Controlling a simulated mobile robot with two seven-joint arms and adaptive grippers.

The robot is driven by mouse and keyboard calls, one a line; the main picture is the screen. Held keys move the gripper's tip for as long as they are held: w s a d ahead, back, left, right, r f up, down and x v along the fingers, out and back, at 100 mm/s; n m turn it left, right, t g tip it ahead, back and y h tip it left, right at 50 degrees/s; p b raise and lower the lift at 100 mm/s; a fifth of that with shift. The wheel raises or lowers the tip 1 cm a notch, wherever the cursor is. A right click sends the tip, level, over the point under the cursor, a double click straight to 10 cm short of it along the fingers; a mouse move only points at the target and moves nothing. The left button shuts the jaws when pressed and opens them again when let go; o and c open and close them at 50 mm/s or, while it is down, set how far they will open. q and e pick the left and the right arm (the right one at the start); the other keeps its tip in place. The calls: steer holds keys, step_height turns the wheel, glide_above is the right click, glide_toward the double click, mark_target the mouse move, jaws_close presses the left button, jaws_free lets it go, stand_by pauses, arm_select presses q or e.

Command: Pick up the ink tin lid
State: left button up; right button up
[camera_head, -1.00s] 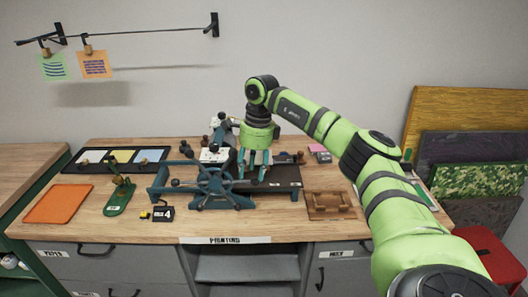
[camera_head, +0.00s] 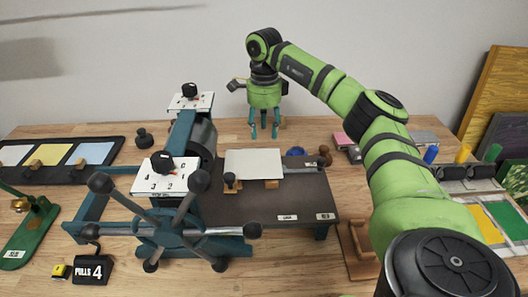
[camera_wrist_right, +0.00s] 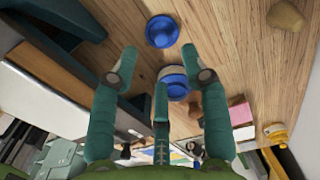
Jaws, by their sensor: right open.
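In the right wrist view, a shallow blue round piece (camera_wrist_right: 162,31), which looks like the ink tin lid, lies on the wooden tabletop. A blue round tin with a pale band (camera_wrist_right: 174,82) is beside it, apart from it and partly behind a finger. In the head view, one blue round thing (camera_head: 295,151) shows behind the press bed; I cannot tell which of the two it is. My right gripper (camera_head: 264,133) points down behind the bed, open and empty. Its fingers (camera_wrist_right: 160,85) are spread in the wrist view, with the tin between them and the lid beyond their tips.
The printing press (camera_head: 182,185) with its spoked wheel and the dark bed (camera_head: 285,198) stand in front of the gripper. A pink block (camera_head: 343,139) and a brown knobbed piece (camera_head: 325,155) are to the right.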

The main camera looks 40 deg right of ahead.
steer(key=shift+w+d+f, duration=0.15)
steer(key=shift+d+f, duration=0.05)
steer(key=shift+f, duration=0.45)
steer(key=shift+s+a+f+p, duration=0.2)
steer(key=shift+s+f+p, duration=0.2)
steer(key=shift+f, duration=0.3)
steer(key=f, duration=0.3)
steer(key=shift+d+f+p, duration=0.2)
steer(key=shift+f+p, duration=0.1)
steer(key=shift+f, duration=0.1)
steer(key=shift+w+f, duration=0.1)
steer(key=shift+f, duration=0.2)
steer(key=shift+c, duration=0.4)
steer(key=c, duration=0.7)
arm_select(q)
steer(key=shift+s+a+r, duration=0.3)
steer(key=shift+s+r, duration=0.05)
steer(key=shift+s, duration=0.2)
arm_select(e)
jaws_close()
